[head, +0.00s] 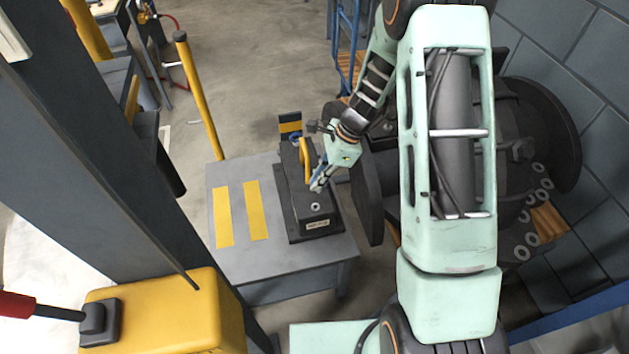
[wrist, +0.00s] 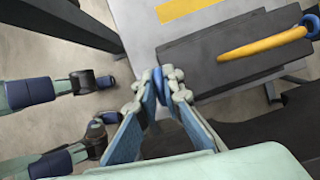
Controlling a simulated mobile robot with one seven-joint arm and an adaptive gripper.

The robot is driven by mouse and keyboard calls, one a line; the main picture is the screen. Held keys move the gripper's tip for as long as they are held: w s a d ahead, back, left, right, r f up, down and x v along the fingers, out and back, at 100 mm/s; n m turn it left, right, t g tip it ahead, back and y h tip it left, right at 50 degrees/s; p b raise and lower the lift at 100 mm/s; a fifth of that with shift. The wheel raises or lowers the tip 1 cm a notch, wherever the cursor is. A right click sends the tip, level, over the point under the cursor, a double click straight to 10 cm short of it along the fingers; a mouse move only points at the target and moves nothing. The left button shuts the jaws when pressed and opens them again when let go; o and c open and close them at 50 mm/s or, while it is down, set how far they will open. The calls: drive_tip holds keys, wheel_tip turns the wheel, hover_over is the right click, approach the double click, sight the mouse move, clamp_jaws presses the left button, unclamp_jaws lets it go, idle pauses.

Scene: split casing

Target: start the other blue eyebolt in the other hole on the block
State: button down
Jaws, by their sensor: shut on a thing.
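The dark grey block (head: 322,221) lies on the grey table; it also shows in the wrist view (wrist: 195,65). One blue eyebolt (head: 296,137) stands at the block's far end, and it shows at the right edge of the wrist view (wrist: 313,24). A pale-ringed hole (head: 315,207) is in the block's near end. My gripper (head: 317,186) is above the block, between the yellow handle and this hole. In the wrist view, my gripper (wrist: 166,88) is shut on the other blue eyebolt (wrist: 160,82), mostly hidden between the blue-padded fingers.
The table (head: 285,280) has two yellow stripes left of the block and bare room in front. A large dark flanged machine (head: 370,200) stands close to the right. A yellow post (head: 198,95) stands behind the table.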

drive_tip(key=f+m+b, duration=0.1)
drive_tip(key=f+b, duration=0.2)
drive_tip(key=w+f+m+t+b, duration=0.1)
drive_tip(key=f+m+b, duration=0.1)
drive_tip(key=f, duration=0.1)
drive_tip(key=w+f+m+b, duration=0.1)
drive_tip(key=f+b, duration=0.2)
drive_tip(key=shift+w+a+f+m+t+b, duration=0.15)
drive_tip(key=shift+a+m+t+b, duration=0.15)
drive_tip(key=shift+m+t, duration=0.1)
drive_tip(key=shift+a+f+b, duration=0.1)
drive_tip(key=shift+f+b, duration=0.5)
drive_tip(key=shift+f, duration=0.3)
idle(1.4)
